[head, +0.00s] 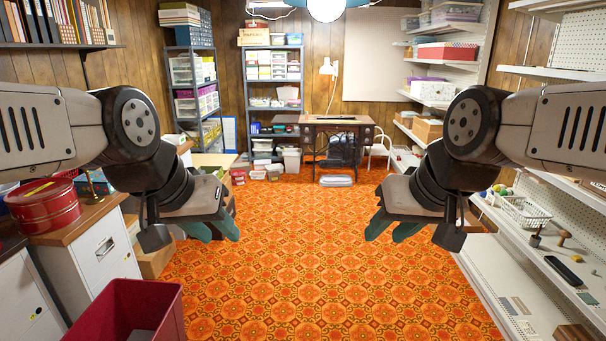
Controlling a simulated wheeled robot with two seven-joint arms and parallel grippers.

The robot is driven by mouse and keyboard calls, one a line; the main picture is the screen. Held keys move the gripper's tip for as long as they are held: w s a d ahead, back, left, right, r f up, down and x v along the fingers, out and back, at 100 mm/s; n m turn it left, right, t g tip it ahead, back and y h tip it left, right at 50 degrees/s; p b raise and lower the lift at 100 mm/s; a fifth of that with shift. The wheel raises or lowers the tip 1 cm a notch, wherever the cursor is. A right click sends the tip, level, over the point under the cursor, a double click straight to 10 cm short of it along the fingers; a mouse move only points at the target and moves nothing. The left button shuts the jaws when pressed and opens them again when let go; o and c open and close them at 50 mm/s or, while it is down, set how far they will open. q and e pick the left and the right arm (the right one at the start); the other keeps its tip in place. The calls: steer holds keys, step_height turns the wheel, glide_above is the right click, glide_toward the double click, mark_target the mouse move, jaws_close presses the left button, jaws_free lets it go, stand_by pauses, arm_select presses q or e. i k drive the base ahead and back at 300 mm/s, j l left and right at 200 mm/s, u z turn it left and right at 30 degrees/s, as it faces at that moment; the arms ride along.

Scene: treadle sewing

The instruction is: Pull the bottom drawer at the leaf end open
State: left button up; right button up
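The treadle sewing table (337,121) stands far off against the back wall, with a dark wood top and dark iron legs. A flat leaf (285,118) seems to extend from its left end. Small drawer fronts (307,141) hang under the top at that end; they look closed, but are too small to tell clearly. My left gripper (213,230) and my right gripper (393,228) are raised in the foreground, far from the table. Their teal fingertips look apart, with nothing seen between them.
The orange patterned floor (310,260) is clear between me and the table. A grey-white item (336,181) lies before the table, and a white chair (379,150) stands at its right. Shelves line both sides. A dark red bin (128,310) and white cabinet (100,250) are close at left.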

mark_target(307, 136)
steer(key=i, duration=3.2)
steer(key=i+j, duration=0.1)
steer(key=i, duration=1.5)
steer(key=i+z, duration=0.1)
steer(key=i, duration=1.5)
